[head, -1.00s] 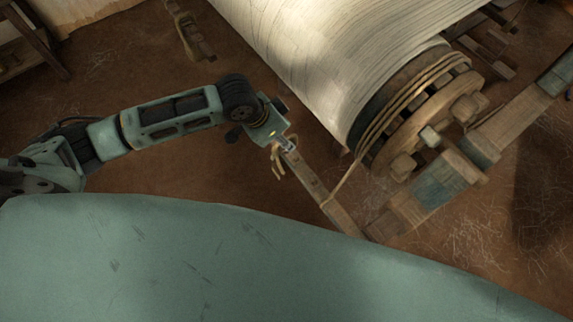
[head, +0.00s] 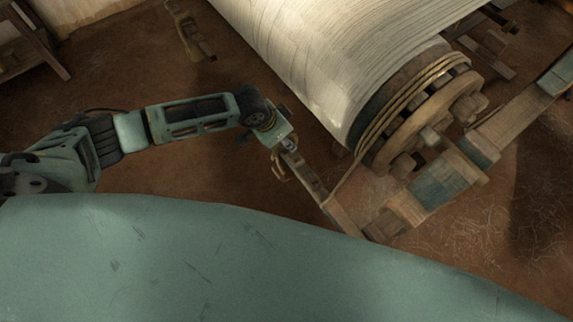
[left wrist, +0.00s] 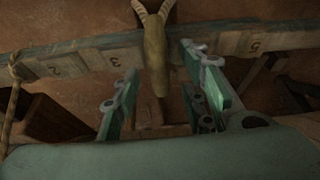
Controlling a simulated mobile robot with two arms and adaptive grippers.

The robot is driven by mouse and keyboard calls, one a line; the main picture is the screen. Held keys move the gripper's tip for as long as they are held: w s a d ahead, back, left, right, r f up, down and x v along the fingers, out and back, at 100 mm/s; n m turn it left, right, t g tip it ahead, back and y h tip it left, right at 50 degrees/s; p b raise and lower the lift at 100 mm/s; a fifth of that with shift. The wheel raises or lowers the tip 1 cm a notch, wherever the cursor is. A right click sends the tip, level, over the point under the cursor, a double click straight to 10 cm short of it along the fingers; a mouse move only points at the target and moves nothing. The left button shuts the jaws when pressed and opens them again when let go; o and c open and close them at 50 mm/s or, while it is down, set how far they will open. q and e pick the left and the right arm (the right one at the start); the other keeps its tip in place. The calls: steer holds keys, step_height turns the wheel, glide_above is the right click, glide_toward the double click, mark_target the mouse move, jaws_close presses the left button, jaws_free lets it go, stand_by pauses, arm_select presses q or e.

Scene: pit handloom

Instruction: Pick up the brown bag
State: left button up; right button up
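A tan-brown thing with two curved, horn-like ends (left wrist: 155,48) shows in the left wrist view, in front of a wooden beam with number marks. I take it for the brown bag, though its shape is hard to make out. My left gripper (left wrist: 163,98) is open, its green fingers on either side of the thing's narrow lower part, with gaps showing. In the head view my left gripper (head: 287,150) is over the wooden beam, and a bit of the tan thing (head: 279,172) shows beside it. My right gripper is not in view.
A large roll of pale cloth (head: 330,55) with a roped wooden end wheel (head: 425,115) lies right of my left gripper. The numbered beam (left wrist: 90,57) crosses the wrist view. A rope (left wrist: 12,105) hangs at its left. Brown floor (head: 195,170) is open below my left arm.

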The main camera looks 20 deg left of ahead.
arm_select(q)
jaws_close()
stand_by(0.5)
steer(key=shift+w+r, duration=0.15)
steer(key=shift+r, duration=0.1)
